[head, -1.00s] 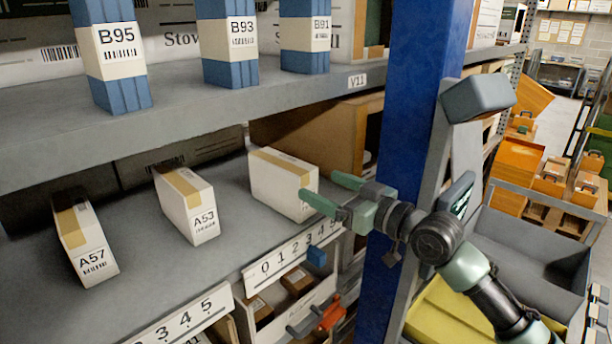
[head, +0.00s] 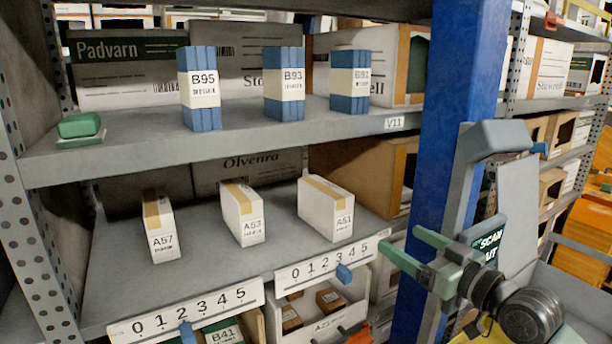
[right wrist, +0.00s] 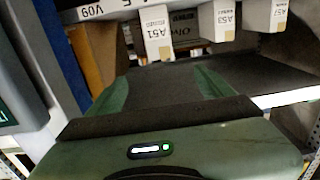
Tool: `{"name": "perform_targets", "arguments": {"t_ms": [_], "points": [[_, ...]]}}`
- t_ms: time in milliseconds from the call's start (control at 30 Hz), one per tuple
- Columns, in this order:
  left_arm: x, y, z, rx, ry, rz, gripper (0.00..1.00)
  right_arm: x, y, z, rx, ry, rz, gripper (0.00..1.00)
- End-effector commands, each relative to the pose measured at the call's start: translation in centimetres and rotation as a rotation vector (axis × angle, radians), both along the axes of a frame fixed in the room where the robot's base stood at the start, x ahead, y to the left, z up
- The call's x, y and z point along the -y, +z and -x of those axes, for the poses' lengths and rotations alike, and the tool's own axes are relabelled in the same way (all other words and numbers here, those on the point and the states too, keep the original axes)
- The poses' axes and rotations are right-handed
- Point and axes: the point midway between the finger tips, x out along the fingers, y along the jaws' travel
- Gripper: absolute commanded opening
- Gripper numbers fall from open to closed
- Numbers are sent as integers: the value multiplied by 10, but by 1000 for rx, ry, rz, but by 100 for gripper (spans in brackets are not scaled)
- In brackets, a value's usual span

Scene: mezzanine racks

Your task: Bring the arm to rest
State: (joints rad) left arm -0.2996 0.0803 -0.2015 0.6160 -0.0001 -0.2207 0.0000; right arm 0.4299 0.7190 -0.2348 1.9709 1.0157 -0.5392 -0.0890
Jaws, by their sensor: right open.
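My right gripper (head: 408,252) is open and empty. It is in front of the blue rack post, to the right of the lower shelf and apart from the boxes. In the right wrist view its two green fingers (right wrist: 160,92) stand apart with nothing between them. The white box A51 (head: 328,208) stands on the lower shelf, left of the gripper; it also shows in the right wrist view (right wrist: 156,36). Boxes A53 (head: 242,213) and A57 (head: 160,228) stand farther left. My left gripper is not in view.
The blue post (head: 437,150) and a grey scan stand (head: 490,235) are close to my right arm. Blue-and-white packs B95 (head: 200,90), B93 (head: 284,85) and B91 (head: 350,82) stand on the upper shelf (head: 110,152). Number strips (head: 332,260) line the lower shelf's front edge.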

Motion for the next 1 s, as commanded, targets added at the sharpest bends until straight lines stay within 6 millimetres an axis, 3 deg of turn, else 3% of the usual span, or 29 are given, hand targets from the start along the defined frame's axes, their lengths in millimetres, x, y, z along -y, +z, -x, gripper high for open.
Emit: {"name": "perform_targets", "arguments": {"t_ms": [367, 567, 767, 900, 1000], "points": [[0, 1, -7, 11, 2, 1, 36, -21, -64, 22, -117, 6, 70, 82], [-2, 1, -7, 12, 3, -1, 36, -35, -121, 49, -231, 2, 134, 82], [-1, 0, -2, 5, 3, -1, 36, -47, -203, 103, -422, -30, 224, 82], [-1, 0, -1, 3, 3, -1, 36, -44, -270, 172, -634, -96, 312, 82], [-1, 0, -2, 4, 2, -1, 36, -35, -300, 215, -764, -153, 359, 82]]}}
